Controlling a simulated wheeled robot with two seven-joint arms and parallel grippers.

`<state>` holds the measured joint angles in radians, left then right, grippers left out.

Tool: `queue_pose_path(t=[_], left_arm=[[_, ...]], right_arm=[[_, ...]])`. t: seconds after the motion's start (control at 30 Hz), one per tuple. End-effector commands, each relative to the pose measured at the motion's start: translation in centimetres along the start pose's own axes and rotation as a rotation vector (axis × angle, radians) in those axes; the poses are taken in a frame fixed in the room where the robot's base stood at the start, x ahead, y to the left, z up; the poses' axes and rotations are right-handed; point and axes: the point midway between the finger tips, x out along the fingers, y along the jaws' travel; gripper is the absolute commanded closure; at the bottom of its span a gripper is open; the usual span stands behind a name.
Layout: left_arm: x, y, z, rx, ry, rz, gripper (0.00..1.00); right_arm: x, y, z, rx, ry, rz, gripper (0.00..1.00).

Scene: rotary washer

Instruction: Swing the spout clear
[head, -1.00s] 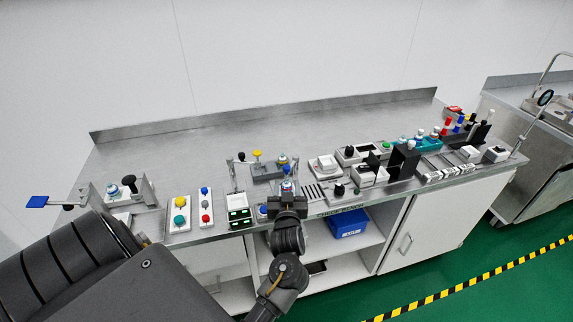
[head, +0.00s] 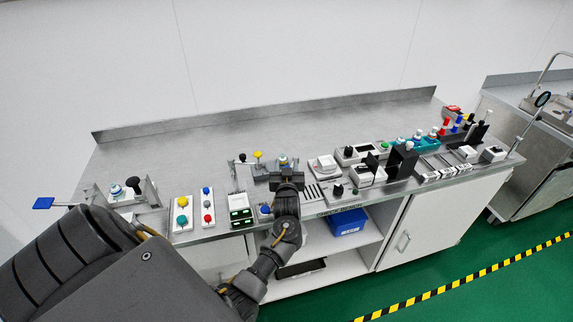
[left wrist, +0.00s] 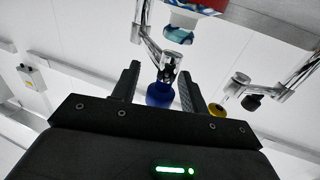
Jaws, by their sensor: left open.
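My left gripper (head: 287,176) is over the bench's front edge in the head view, in front of the rotary washer fittings. In the left wrist view its two fingers (left wrist: 159,75) are open. A blue knob (left wrist: 159,95) shows between them, below a jointed chrome arm (left wrist: 150,46) that looks like the spout. I cannot tell whether the fingers touch the knob. In the head view the gripper hides this knob and most of the arm. A second chrome arm (left wrist: 298,72) with a yellow knob (left wrist: 217,109) and a black knob (left wrist: 253,101) is to the right.
A white device with green displays (head: 240,215) and button panels (head: 207,207) stand left of the gripper. A slotted plate and switch boxes (head: 338,190) are close on its right. A teal rack (head: 427,143) is farther right. The bench's back strip is bare.

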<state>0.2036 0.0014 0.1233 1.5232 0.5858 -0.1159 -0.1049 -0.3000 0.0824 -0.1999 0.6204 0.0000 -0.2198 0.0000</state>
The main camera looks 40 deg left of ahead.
Motion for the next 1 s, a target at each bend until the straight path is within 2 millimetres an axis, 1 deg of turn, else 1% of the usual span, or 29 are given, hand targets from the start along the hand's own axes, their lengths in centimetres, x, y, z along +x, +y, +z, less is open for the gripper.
queue_pose_path(t=[0.2, 0.53, 0.83, 1.0], left_arm=[[0.0, 0.0, 0.0, 0.000, 0.000, 0.000, 0.56], [0.0, 0.0, 0.0, 0.000, 0.000, 0.001, 0.99], [-0.1, -0.1, 0.1, -0.001, -0.001, -0.009, 1.00], [-0.1, -1.2, 0.1, -0.003, -0.003, -0.073, 1.00]], right_arm=[[0.0, -0.1, 0.0, 0.000, -0.001, -0.001, 1.00], [0.0, -0.4, 0.0, 0.002, 0.000, -0.004, 1.00], [0.1, -0.4, 0.0, 0.002, 0.000, -0.005, 1.00], [0.2, -0.4, 0.0, 0.002, 0.000, -0.005, 1.00]])
